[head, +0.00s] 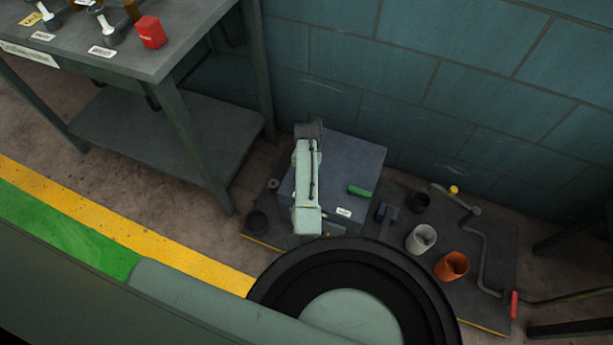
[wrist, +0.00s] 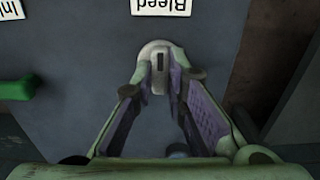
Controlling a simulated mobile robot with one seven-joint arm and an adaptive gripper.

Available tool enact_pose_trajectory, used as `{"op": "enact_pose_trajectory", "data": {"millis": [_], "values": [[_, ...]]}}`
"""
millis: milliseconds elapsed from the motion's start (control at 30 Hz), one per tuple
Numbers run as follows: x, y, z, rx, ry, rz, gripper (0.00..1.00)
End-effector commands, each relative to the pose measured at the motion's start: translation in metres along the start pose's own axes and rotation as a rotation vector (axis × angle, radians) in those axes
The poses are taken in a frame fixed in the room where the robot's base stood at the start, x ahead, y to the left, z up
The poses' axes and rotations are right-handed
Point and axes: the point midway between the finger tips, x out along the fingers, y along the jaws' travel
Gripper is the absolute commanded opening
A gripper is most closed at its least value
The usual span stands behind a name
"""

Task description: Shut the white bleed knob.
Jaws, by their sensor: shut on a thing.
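The white bleed knob (wrist: 153,52) shows in the wrist view as a pale rounded shape with a dark slot, just below the upside-down "Bleed" label (wrist: 161,6). My gripper (wrist: 158,82) is closed on the knob, with one finger on each side of it. In the head view my pale green arm (head: 306,185) reaches over the grey box (head: 358,165) and hides the knob and my fingertips.
A green handle (head: 359,191) lies to the right of my arm on the box; it also shows at the left in the wrist view (wrist: 17,89). White (head: 421,238) and orange (head: 452,266) cups and a crank (head: 470,222) stand further right. A bench (head: 120,50) stands at left.

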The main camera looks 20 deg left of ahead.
Motion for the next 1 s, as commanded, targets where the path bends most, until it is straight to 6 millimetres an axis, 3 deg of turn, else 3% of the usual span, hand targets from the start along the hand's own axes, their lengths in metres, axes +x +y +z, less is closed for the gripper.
{"op": "enact_pose_trajectory", "data": {"millis": [200, 233, 500, 833, 1000], "values": [[0.0, 0.0, 0.001, -0.003, -0.003, 0.002, 0.0], [0.0, 0.0, 0.001, -0.003, -0.003, 0.002, 0.15], [0.0, 0.0, 0.0, -0.001, -0.001, 0.001, 0.33], [-0.002, 0.0, 0.0, 0.0, 0.001, 0.0, 0.33], [-0.021, 0.0, -0.001, 0.0, 0.004, 0.0, 0.33]]}}
